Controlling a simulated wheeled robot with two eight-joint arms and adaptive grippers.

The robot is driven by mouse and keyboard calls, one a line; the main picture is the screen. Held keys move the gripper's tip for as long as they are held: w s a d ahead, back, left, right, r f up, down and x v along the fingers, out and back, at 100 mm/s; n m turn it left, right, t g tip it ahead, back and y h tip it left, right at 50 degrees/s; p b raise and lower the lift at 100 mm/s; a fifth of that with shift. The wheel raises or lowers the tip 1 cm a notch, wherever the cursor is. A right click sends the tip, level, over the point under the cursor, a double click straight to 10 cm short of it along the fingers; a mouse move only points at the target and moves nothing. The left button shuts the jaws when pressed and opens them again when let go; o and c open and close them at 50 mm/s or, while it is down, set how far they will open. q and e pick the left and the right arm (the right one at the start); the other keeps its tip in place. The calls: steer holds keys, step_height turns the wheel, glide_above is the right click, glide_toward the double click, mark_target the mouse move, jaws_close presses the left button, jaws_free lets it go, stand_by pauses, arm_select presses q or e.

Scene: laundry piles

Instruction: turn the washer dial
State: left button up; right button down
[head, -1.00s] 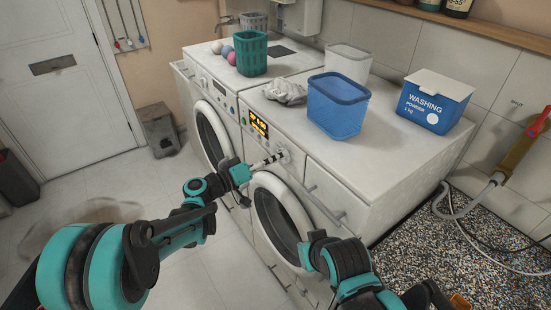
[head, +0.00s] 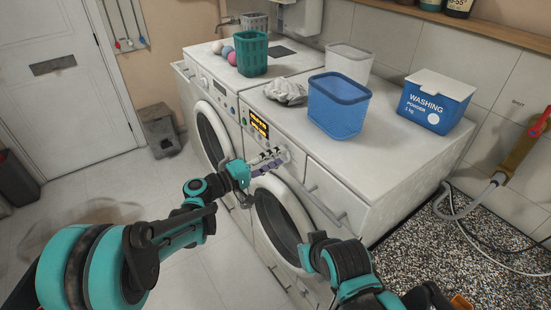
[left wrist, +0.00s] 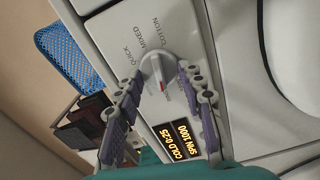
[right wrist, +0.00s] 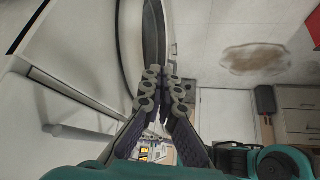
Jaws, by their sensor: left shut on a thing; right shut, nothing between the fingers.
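The washer dial (left wrist: 158,70) is a pale round knob with a raised grip and a red mark, which points toward the display in the left wrist view. Labels COTTON, MIXED and QUICK stand around it. My left gripper (left wrist: 157,84) is shut on the dial, one finger on each side. In the head view the left gripper (head: 272,162) reaches the front panel of the right-hand washer (head: 385,175) and largely hides the dial. The lit display (head: 259,124) reads COLD 0:25, SPIN 1000 in the left wrist view. My right gripper (right wrist: 163,78) is shut and empty, in front of the washer.
On the machines stand a green basket (head: 251,55), a blue tub (head: 338,105), a white tub (head: 349,63), a crumpled cloth (head: 285,92) and a washing powder box (head: 434,101). A hose (head: 455,205) hangs at the right. Open floor lies at the left.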

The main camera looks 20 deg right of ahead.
stand_by(0.3)
arm_select(q)
steer(key=o, duration=1.1)
steer(key=v, duration=1.2)
